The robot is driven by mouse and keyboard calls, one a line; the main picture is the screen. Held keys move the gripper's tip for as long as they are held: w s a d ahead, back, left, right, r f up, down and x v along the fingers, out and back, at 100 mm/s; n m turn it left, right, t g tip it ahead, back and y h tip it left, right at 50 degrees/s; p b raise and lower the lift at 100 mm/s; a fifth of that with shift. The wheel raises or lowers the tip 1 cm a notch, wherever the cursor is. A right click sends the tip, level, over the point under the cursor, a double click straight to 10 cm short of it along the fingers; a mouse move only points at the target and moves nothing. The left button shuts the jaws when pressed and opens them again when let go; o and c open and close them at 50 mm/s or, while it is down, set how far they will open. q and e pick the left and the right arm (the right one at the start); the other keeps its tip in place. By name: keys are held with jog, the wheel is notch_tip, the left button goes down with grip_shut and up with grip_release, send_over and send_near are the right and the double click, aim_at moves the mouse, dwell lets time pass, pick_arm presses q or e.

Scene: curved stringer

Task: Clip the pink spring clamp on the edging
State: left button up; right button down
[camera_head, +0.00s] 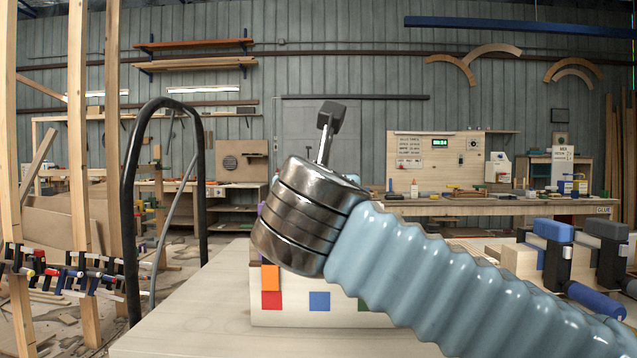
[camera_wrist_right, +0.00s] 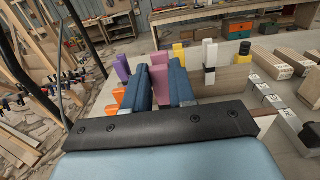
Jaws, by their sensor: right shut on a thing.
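In the right wrist view, my right gripper (camera_wrist_right: 161,88) has its two blue fingers closed around a pink piece (camera_wrist_right: 160,86), which I take to be the pink spring clamp. Its lower part is hidden by the dark palm. In the head view, my right arm's ribbed sleeve and metal wrist cross the middle. They hide the fingers and the clamp there. My left gripper is in neither view.
In the head view, a pale block (camera_head: 290,318) with coloured squares stands on the table (camera_head: 190,325). Blue and black clamps (camera_head: 553,245) stand at the right.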

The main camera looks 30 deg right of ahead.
jog(key=shift+f+p, duration=0.1)
jog(key=shift+p, duration=0.2)
jog(key=shift+f, duration=0.15)
dwell(0.5)
notch_tip(320, 180, down, 2)
jog(key=shift+f+b, duration=0.1)
jog(key=shift+b, duration=0.7)
jog(key=shift+f, duration=0.5)
jog(key=shift+f+b, duration=0.1)
jog(key=shift+b, duration=0.2)
jog(key=shift+f, duration=0.45)
